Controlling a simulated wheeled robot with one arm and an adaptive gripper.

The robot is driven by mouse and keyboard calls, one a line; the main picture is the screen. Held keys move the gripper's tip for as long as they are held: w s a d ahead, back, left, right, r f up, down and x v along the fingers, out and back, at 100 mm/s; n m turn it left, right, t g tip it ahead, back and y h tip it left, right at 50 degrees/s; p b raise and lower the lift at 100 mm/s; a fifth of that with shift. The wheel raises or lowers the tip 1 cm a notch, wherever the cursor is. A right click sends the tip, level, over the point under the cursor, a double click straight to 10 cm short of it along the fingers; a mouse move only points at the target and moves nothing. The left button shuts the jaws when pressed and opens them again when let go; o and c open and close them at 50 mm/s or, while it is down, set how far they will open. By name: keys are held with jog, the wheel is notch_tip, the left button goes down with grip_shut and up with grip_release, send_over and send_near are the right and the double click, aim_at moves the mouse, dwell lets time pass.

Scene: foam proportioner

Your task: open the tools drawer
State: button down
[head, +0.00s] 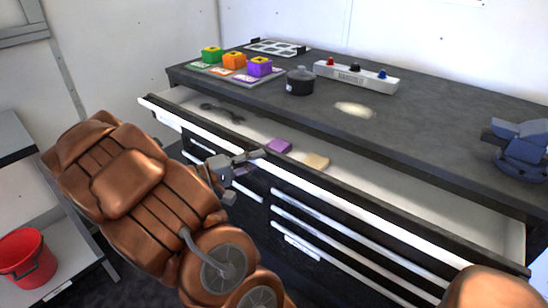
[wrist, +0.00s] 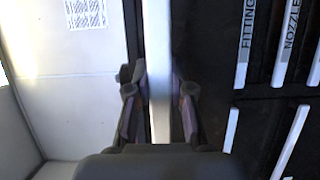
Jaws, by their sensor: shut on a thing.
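The wide top drawer (head: 400,200) of the dark cabinet stands pulled out, with its pale inside showing. A dark wrench-like tool (head: 222,113), a purple block (head: 279,145) and a beige block (head: 315,161) lie in it. I cannot read its label in the head view. My gripper (head: 250,157) is at the drawer's front edge. In the wrist view my gripper (wrist: 158,82) has one finger on each side of the long white handle rail (wrist: 157,45) and is shut on it. The rail's lower part is partly hidden by my gripper.
The dark worktop (head: 430,135) carries green, orange and purple blocks on a tray, a black pot (head: 300,81), a white switch box (head: 356,76) and a blue vise (head: 520,147). Lower drawers with labels (wrist: 248,30) are shut. A red bucket (head: 26,257) stands at left.

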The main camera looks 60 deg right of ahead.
jog(key=w+a+b, duration=0.2)
jog(key=a, duration=0.8)
jog(key=shift+a, duration=0.3)
jog(key=shift+w, duration=0.1)
jog(key=c, duration=1)
grip_release()
jog(key=v, duration=1.2)
jog(key=shift+d, duration=0.1)
jog(key=x, duration=1.2)
jog(key=shift+r, duration=0.1)
